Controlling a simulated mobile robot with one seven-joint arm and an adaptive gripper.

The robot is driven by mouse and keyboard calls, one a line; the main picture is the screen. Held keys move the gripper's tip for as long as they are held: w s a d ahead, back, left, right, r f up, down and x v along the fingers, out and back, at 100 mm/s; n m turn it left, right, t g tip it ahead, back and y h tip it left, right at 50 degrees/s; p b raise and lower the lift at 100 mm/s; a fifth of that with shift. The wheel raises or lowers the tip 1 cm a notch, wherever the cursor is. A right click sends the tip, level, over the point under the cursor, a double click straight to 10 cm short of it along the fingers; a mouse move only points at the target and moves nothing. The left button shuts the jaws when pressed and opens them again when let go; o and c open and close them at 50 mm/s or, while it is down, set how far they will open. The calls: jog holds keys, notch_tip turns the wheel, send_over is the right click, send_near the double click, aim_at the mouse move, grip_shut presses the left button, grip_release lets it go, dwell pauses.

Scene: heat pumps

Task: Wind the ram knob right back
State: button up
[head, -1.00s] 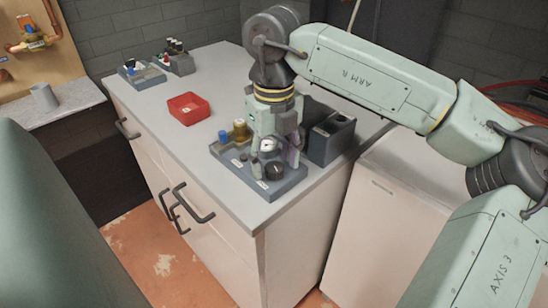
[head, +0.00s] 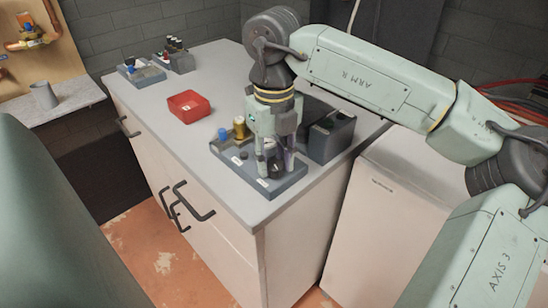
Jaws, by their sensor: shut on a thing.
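A grey base block (head: 286,184) with white labels lies on the cabinet top. The dark round ram knob (head: 274,168) stands at its front right, mostly hidden by my gripper. My gripper (head: 274,166) points down over the block, one finger on each side of the knob, and is shut on it. I cannot tell the knob's turn angle or how far its ram is out. A blue-capped part (head: 223,134) and a brass-coloured part (head: 239,127) stand at the back left of the block.
A dark grey box (head: 331,138) stands close to the right of the block. A red tray (head: 188,107) is behind left, with small racks (head: 141,74) farther back. The cabinet top (head: 180,145) is clear at front left.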

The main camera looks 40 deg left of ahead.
jog(key=shift+n, duration=0.3)
jog(key=shift+c, duration=0.5)
jog(key=n+b, duration=0.1)
jog(key=n, duration=0.3)
jog(key=shift+n+b, duration=0.3)
jog(key=n, duration=1.1)
jog(key=shift+s+n, duration=0.1)
jog(key=shift+n, duration=0.3)
jog(key=n, duration=0.5)
jog(key=shift+n, duration=0.4)
jog(key=o, duration=1.2)
jog(key=shift+c, duration=0.2)
